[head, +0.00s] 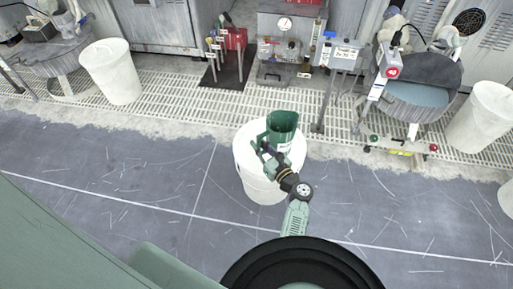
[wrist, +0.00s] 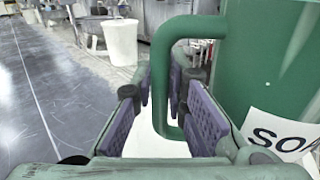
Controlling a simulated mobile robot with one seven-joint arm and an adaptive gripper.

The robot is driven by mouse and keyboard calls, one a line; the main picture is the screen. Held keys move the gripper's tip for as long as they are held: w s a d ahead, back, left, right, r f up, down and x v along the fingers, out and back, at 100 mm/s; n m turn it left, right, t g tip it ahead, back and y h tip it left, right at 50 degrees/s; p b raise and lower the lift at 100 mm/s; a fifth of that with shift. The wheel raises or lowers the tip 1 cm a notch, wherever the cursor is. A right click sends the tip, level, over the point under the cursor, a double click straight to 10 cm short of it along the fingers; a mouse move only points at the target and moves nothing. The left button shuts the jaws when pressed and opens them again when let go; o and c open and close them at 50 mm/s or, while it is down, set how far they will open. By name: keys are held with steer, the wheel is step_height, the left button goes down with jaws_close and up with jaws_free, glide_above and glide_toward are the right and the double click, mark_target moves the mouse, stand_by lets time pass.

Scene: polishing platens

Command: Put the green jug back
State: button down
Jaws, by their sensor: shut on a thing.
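The green jug (head: 283,124) is upright over a white drum (head: 262,190) in the middle of the head view. I cannot tell whether its base touches the drum top. My gripper (head: 267,160) is at the jug's handle, on its left front side. In the wrist view the jug (wrist: 262,60) fills the right side, with a white label starting "SO". Its handle (wrist: 161,85) passes between the purple pads of my gripper (wrist: 165,88), which is shut on it. The jug's base is hidden in both views.
Another white bin (head: 110,72) stands at the left, and one (head: 482,118) at the right. The dark floor (head: 110,165) around the drum is clear.

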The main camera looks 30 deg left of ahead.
steer(key=f, duration=0.1)
steer(key=a+f, duration=0.1)
steer(key=f, duration=0.1)
steer(key=shift+w+a+f, duration=0.15)
steer(key=shift+w+f, duration=0.1)
steer(key=shift+w, duration=0.05)
steer(key=shift+f, duration=0.1)
steer(key=shift+f+b, duration=0.15)
steer(key=shift+b, duration=0.2)
steer(key=c, duration=1.6)
jaws_free()
